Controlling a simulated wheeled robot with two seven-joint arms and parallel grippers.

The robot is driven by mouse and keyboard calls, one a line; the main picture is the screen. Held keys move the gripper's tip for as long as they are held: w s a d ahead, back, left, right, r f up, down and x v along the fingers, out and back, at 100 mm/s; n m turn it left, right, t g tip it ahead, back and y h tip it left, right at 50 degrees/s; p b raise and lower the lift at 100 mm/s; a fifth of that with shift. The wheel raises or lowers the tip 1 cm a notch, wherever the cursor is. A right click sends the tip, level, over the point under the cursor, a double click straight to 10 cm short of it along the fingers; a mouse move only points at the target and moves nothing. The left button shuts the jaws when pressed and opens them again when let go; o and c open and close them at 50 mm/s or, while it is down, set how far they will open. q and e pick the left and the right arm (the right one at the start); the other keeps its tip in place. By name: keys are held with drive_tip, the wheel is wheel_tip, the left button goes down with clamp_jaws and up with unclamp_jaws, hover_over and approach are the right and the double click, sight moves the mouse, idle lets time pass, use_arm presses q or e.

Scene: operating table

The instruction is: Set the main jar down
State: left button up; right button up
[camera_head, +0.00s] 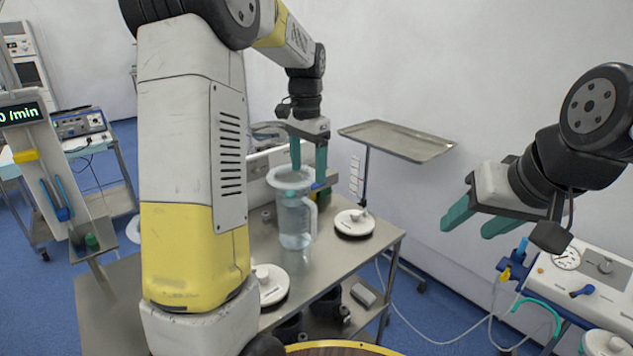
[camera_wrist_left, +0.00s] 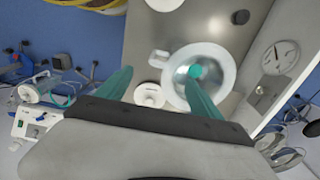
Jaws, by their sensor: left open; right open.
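The main jar (camera_head: 293,222) is a clear, tall vessel with a wide pale rim and a side handle. It stands upright on the metal table (camera_head: 330,262). My left gripper (camera_head: 308,166) is open, its teal fingers pointing down at the jar's rim, level with the jar's top. In the left wrist view the jar (camera_wrist_left: 221,62) shows from above with a teal spot inside; one finger of the left gripper (camera_wrist_left: 160,72) overlaps its rim. Whether that finger touches the jar I cannot tell. My right gripper (camera_head: 467,226) is open and empty, away from the table at the right.
A white round lid-like piece (camera_head: 355,223) stands right of the jar; another (camera_head: 271,283) is nearer, partly behind my left arm. A metal tray (camera_head: 398,140) on a pole stands behind. Dark containers (camera_head: 328,306) sit on the lower shelf. A device (camera_head: 590,275) stands at the right.

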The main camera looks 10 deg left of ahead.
use_arm(q)
drive_tip(key=s+d+r+n+t+h, duration=0.1)
drive_tip(key=s+r+n+t, duration=0.1)
drive_tip(key=s, duration=1)
drive_tip(key=s+d+r+n+t+h, duration=0.1)
drive_tip(key=s+r+n+t, duration=0.2)
drive_tip(key=s, duration=0.9)
drive_tip(key=shift+s+d+n+t, duration=0.2)
drive_tip(key=shift+d+n+t, duration=0.25)
drive_tip(key=shift+n, duration=0.55)
